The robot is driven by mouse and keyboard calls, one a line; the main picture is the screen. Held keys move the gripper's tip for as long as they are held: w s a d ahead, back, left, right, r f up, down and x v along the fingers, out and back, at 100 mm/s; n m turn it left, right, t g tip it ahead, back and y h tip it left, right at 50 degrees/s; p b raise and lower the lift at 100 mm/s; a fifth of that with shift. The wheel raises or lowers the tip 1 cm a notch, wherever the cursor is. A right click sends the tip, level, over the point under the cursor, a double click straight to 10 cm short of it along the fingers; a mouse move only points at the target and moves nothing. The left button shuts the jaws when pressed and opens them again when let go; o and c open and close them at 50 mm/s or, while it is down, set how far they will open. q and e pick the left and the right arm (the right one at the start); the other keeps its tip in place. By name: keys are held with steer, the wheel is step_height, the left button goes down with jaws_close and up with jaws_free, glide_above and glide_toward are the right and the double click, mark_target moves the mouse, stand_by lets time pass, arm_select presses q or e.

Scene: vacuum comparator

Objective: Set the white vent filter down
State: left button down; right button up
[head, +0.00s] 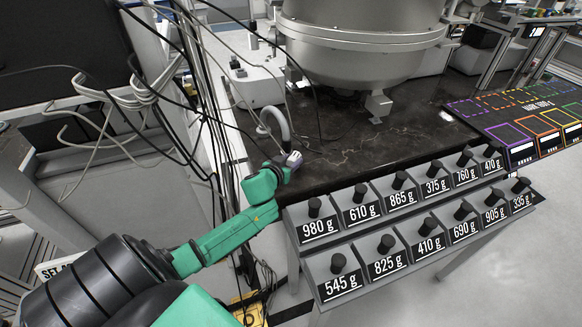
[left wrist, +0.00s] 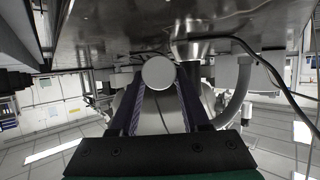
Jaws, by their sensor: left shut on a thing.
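The white vent filter shows as a small pale piece (head: 294,158) in the head view and as a round white disc (left wrist: 159,72) in the left wrist view. My left gripper (head: 287,165) is shut on it, with the disc between the fingertips. They are at the left edge of the black stone tabletop (head: 350,158), close to the lower end of a grey curved hose (head: 272,112). I cannot tell whether the filter touches the tabletop or the hose. The fingers hide part of the filter. My right gripper is not in view.
A large metal vessel (head: 360,45) stands on the tabletop behind. Two rows of labelled weights on a grey rack (head: 375,227) run along the front edge. Cables (head: 205,100) hang at the left. Dark tabletop between vessel and rack is clear. A coloured-square mat (head: 520,125) lies right.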

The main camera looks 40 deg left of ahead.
arm_select(q)
steer(key=shift+f, duration=0.9)
steer(key=shift+f, duration=0.15)
steer(key=shift+c, duration=1.9)
jaws_free()
